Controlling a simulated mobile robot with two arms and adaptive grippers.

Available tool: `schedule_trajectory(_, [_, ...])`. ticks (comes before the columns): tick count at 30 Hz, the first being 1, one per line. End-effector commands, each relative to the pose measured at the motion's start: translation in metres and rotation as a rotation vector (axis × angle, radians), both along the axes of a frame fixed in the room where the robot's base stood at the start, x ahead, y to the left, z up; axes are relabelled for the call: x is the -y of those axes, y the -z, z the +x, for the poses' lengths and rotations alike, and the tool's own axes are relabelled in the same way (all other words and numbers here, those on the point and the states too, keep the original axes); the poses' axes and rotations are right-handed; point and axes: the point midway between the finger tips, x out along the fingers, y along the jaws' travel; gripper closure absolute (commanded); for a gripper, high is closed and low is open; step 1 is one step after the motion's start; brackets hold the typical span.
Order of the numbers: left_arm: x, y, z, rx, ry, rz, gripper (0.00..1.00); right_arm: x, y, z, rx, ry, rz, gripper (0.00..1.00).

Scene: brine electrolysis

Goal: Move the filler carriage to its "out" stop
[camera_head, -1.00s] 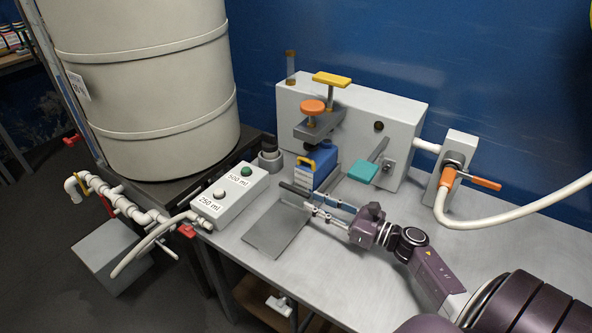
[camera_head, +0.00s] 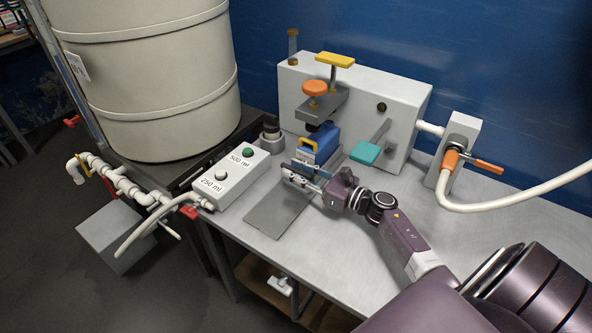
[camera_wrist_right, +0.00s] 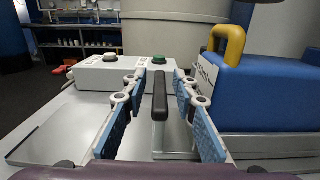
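A blue container with a yellow handle (camera_head: 318,145) stands under the filler's spout, and its side shows at the right of the right wrist view (camera_wrist_right: 265,95). The black-topped carriage handle (camera_wrist_right: 160,95) stands upright on a grey stem in the middle of that view. My right gripper (camera_wrist_right: 160,105) is open, with its blue-padded fingers on either side of the handle and gaps showing between. In the head view my right gripper (camera_head: 303,174) is in front of the container and largely hides the handle. A flat grey plate (camera_head: 275,215) lies in front. My left gripper is not in view.
The filler housing (camera_head: 355,105) has an orange knob (camera_head: 315,88), a yellow top handle (camera_head: 335,60) and a teal lever (camera_head: 365,153). A button box (camera_head: 232,178) is left of the plate. A hose valve (camera_head: 455,160) stands right. The front right bench is clear.

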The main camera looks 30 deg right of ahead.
Motion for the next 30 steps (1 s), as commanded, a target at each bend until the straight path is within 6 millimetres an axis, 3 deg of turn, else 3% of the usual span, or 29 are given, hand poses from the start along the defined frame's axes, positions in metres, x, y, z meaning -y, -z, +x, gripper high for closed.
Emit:
schedule_trajectory(2, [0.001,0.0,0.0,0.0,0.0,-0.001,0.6,0.0,0.0,0.0,0.0,0.0,0.0,0.74])
schedule_trajectory(9, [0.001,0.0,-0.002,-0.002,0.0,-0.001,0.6,0.0,0.0,0.0,0.0,0.0,0.0,0.99])
schedule_trajectory(23, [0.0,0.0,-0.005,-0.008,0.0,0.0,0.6,-0.001,0.0,-0.001,0.0,-0.001,0.0,1.0])
schedule_trajectory(30, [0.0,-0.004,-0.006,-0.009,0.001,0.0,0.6,-0.024,0.0,-0.011,-0.002,-0.005,0.002,1.0])
